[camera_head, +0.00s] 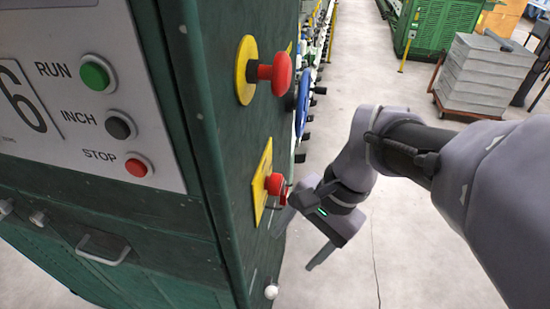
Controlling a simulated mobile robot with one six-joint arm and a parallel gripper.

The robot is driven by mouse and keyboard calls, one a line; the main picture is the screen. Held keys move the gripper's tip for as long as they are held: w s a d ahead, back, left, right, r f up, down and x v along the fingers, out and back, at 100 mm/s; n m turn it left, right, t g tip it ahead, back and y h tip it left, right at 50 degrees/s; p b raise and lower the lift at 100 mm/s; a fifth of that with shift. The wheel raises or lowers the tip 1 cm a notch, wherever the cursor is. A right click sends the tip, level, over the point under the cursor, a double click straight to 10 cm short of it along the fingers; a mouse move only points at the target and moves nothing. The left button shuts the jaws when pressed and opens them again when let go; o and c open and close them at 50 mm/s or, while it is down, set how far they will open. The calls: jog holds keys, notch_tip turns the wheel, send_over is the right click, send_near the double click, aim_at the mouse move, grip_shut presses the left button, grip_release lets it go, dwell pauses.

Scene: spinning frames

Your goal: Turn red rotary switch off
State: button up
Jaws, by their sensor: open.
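A red switch knob (275,185) sits on a square yellow plate (262,181) low on the narrow side of the green machine cabinet; it looks like the rotary switch. Its exact turn position is hard to tell. My gripper (301,239) is just to the right of and below this knob, with its fingers spread apart and nothing between them. One finger is close to the cabinet side, and the other points down over the floor. I cannot tell whether the near finger touches the knob.
Above is a red mushroom button (277,74) on a round yellow disc. The cabinet front carries a green RUN button (95,76), a black INCH button (120,125) and a red STOP button (138,167). The floor (440,240) right of the cabinet is clear; a stacked pallet (485,75) stands behind.

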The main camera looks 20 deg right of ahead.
jog(key=w+d+r+m+g+y+p, duration=0.1)
jog(key=w+d+r+m+y+p, duration=0.1)
jog(key=w+d+m+y+p, duration=0.35)
jog(key=m+t+y+p, duration=0.3)
jog(key=m+t+y, duration=0.45)
jog(key=m, duration=0.75)
send_near(273, 184)
jog(key=w+a+f+b, duration=0.1)
jog(key=w+a, duration=0.3)
jog(key=a, duration=0.2)
jog(key=shift+w+a+h, duration=0.15)
jog(key=shift+a+h, duration=0.1)
jog(key=shift+h, duration=0.15)
jog(key=shift+f+t, duration=0.15)
jog(key=shift+t, duration=0.1)
jog(key=c, duration=1.3)
jog(key=shift+c, duration=0.2)
